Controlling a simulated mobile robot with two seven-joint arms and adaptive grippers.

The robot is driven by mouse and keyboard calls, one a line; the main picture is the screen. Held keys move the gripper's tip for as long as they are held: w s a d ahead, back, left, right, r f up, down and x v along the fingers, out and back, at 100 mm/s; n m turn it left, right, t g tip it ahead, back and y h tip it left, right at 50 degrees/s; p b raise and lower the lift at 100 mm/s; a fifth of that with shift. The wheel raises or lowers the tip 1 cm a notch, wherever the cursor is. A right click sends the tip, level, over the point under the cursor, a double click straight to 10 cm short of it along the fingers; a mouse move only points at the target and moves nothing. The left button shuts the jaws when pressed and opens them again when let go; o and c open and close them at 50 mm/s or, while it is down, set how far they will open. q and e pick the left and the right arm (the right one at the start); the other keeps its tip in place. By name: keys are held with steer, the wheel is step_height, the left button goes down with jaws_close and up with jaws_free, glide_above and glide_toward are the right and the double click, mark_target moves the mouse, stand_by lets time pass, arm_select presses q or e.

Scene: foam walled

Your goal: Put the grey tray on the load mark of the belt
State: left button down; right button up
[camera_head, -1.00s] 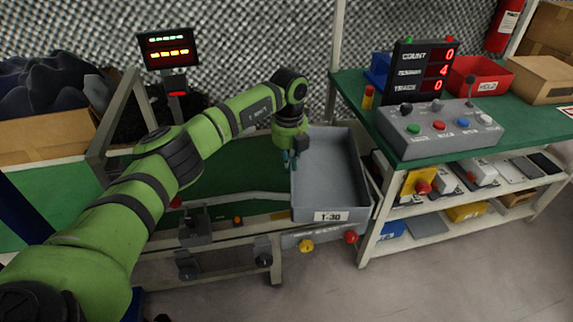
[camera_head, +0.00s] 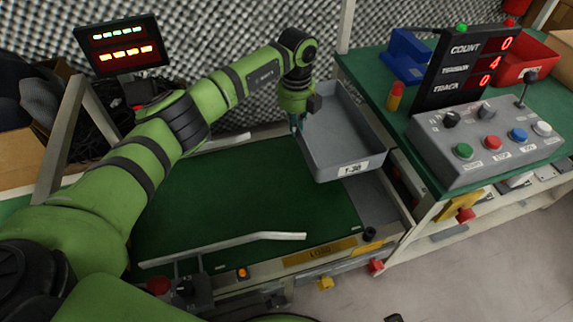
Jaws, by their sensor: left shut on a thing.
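The grey tray (camera_head: 345,135), labelled T-30 on its near side, is at the right end of the green belt (camera_head: 230,190). It looks tilted in the picture and seems to be held above the belt's end. My left gripper (camera_head: 299,124) is shut on the left rim of the tray. A yellow plate with dark lettering (camera_head: 320,252), probably the load mark's label, is on the near frame of the belt. My right gripper is not in view.
A pale guide rail (camera_head: 235,245) runs along the belt's near side. A green bench on the right carries a button box (camera_head: 488,140), a count display (camera_head: 465,65), a blue bin (camera_head: 408,55) and a red bin (camera_head: 525,60). The belt's middle is clear.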

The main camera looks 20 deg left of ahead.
arm_select(q)
steer(key=s+a+f, duration=0.2)
steer(key=s, duration=0.1)
steer(key=s+a+f, duration=0.2)
steer(key=s, duration=0.1)
steer(key=s+a+f, duration=0.2)
steer(key=s+a, duration=0.1)
steer(key=shift+f, duration=0.3)
step_height(320, 180, down, 3)
steer(key=shift+f, duration=0.2)
steer(key=shift+f+b, duration=0.3)
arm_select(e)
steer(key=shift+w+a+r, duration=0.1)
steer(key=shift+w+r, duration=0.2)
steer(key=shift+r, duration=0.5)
arm_select(q)
steer(key=shift+f, duration=0.15)
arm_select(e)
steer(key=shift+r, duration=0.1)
arm_select(q)
steer(key=c, duration=1.4)
jaws_free()
steer(key=shift+s, duration=0.1)
steer(key=shift+c, duration=0.2)
steer(key=shift+o, duration=0.3)
